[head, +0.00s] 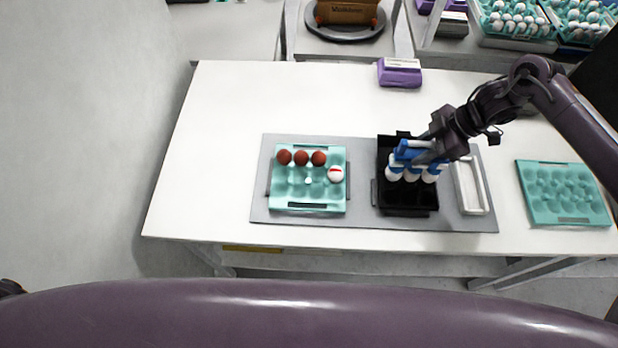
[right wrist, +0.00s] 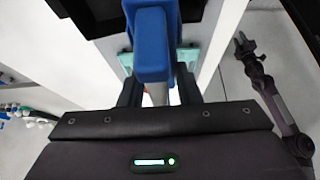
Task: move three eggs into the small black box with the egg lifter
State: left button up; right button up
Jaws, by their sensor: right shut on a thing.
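The small black box (head: 408,209) stands on a grey mat, right of the middle. My right gripper (head: 432,146) is shut on the blue egg lifter (head: 404,154), which also shows in the right wrist view (right wrist: 152,45). The lifter is over the back half of the box. Several white rounded shapes (head: 412,174) hang under its blue part; I cannot tell eggs from cups. A turquoise tray (head: 308,208) left of the box holds three red-brown eggs (head: 302,158) in its back row and a white egg with a red mark (head: 336,174). My left gripper (right wrist: 243,44) is small in the right wrist view; its jaws are unclear.
A long white tray (head: 485,198) lies right of the box on the grey mat (head: 360,207). An empty-looking turquoise tray (head: 565,218) is at the table's right. A purple block (head: 399,76) stands at the back edge. The white table (head: 230,105) is clear at the left.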

aim_at(425, 142)
jog(key=shift+f, duration=0.25)
jog(key=shift+f+b, duration=0.95)
jog(key=shift+f, duration=0.5)
jog(key=shift+s+f+b, duration=0.1)
jog(key=shift+f+b, duration=0.5)
jog(key=shift+f, duration=0.5)
jog(key=shift+r+p, duration=2.4)
jog(key=shift+r, duration=0.55)
jog(key=shift+r+p, duration=0.75)
jog(key=shift+r, duration=0.65)
